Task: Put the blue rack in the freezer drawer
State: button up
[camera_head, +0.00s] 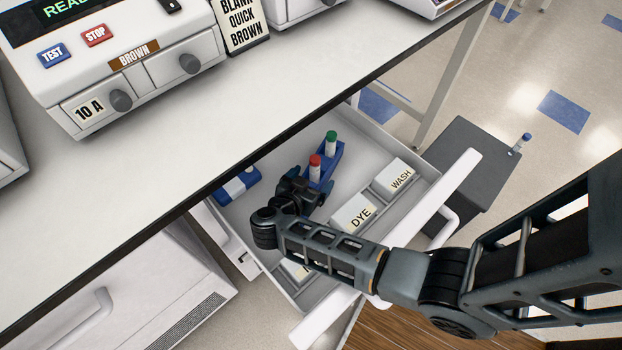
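The blue rack (327,168) is inside the open drawer (432,172), toward its back. It holds a red-capped tube (315,168) and a green-capped tube (330,144), both upright. My gripper (305,190) reaches into the drawer and is at the near end of the rack. My gripper and wrist hide that end of the rack, and the fingers are too dark and small to tell whether they hold it. I also cannot tell whether the rack rests on the drawer floor.
White boxes labelled DYE (352,214) and WASH (396,178) sit in the drawer's front part. A blue-and-white object (236,187) lies at its left. The white bench (200,130) overhangs the drawer's back. A dark grey box (470,165) with a blue-capped tube (519,144) stands beyond.

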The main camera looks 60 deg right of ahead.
jog(key=v, duration=0.7)
jog(key=shift+a+r, duration=0.1)
jog(key=shift+a, duration=0.15)
jog(key=shift+s+d, duration=0.1)
dwell(0.4)
